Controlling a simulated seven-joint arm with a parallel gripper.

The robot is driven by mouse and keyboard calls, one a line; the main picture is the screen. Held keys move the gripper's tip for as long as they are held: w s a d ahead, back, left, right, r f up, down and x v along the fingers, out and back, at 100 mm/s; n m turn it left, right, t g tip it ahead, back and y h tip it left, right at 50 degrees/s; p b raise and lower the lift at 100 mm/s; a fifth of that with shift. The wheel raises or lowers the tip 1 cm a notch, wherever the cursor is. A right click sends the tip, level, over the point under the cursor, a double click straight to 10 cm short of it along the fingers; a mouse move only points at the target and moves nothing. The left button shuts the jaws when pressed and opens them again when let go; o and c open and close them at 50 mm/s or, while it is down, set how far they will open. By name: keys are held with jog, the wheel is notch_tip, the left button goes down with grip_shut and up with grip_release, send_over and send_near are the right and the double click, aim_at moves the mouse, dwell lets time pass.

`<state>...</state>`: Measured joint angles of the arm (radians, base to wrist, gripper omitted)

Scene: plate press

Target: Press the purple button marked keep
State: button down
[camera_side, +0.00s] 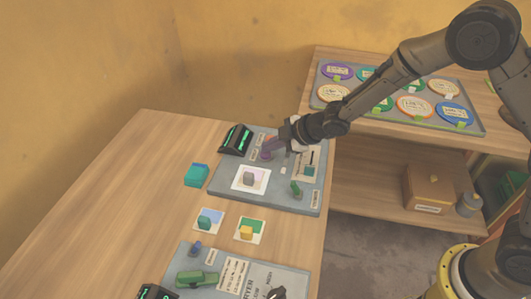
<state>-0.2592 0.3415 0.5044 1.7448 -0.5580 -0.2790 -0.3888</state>
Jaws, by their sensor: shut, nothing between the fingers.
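A grey panel (225,183) lies at the far part of the wooden table. A small purple button (266,155) stands near its back edge; a small label beside it is too small to read. My gripper (272,150) is shut and empty, with its fingertips right at the purple button. I cannot tell whether they touch it, and my gripper partly hides the button and the panel behind.
A black display (236,139) with green characters stands left of the button. A teal block (196,175) and a green lever (296,188) are nearby. A second panel (215,258) lies in front. Several round labelled plates sit on a rack (470,125) behind right.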

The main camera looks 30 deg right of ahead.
aim_at(271, 154)
jog(key=shift+f, duration=0.45)
dwell(0.5)
jog(key=shift+r, duration=0.85)
jog(key=shift+r, duration=2.5)
jog(key=shift+d, duration=0.1)
